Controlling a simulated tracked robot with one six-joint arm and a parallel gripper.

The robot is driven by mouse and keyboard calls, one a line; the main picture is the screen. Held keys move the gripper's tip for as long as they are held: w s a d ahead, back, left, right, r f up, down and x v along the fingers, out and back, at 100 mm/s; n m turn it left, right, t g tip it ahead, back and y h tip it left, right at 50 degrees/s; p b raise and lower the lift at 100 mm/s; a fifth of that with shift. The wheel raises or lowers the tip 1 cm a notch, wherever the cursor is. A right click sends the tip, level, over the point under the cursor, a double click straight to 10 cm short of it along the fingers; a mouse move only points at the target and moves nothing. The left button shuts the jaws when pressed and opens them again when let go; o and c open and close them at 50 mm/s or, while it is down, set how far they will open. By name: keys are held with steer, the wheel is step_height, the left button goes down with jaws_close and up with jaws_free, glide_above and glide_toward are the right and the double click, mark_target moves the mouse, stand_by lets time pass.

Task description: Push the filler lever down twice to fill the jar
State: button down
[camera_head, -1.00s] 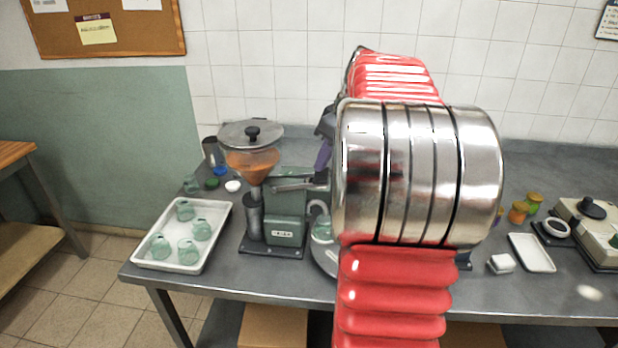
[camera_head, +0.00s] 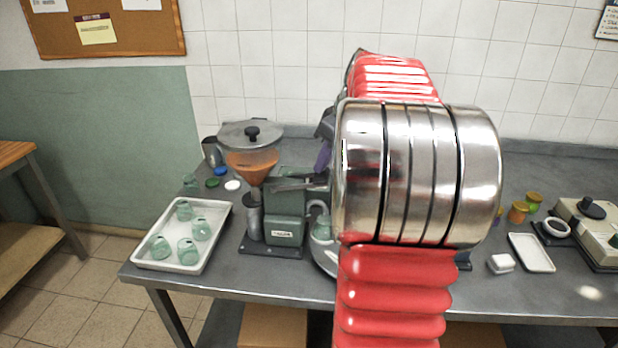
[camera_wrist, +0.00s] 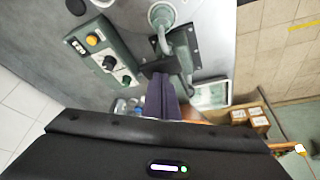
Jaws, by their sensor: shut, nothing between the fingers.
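The filler (camera_head: 285,230) is a green machine on the bench, with a lidded hopper (camera_head: 252,165) holding orange contents. Its grey lever (camera_head: 298,184) runs to the right from the body and looks nearly level. A pale green glass jar (camera_head: 322,228) stands right of the body by a curved spout, partly hidden by my arm. My gripper (camera_wrist: 162,95) shows purple fingers, shut together and empty, in the wrist view. In the head view, its purple part shows just above the lever's right end, mostly behind my arm. I cannot tell whether it touches the lever.
A white tray (camera_head: 145,262) with several green jars is at the left. Coloured lids (camera_head: 221,171) and a dark cup (camera_head: 209,152) stand behind it.

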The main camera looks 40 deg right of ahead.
mark_target(327, 174)
steer(key=shift+s+d+f, duration=0.15)
steer(key=shift+f, duration=2.5)
steer(key=shift+r, duration=2.9)
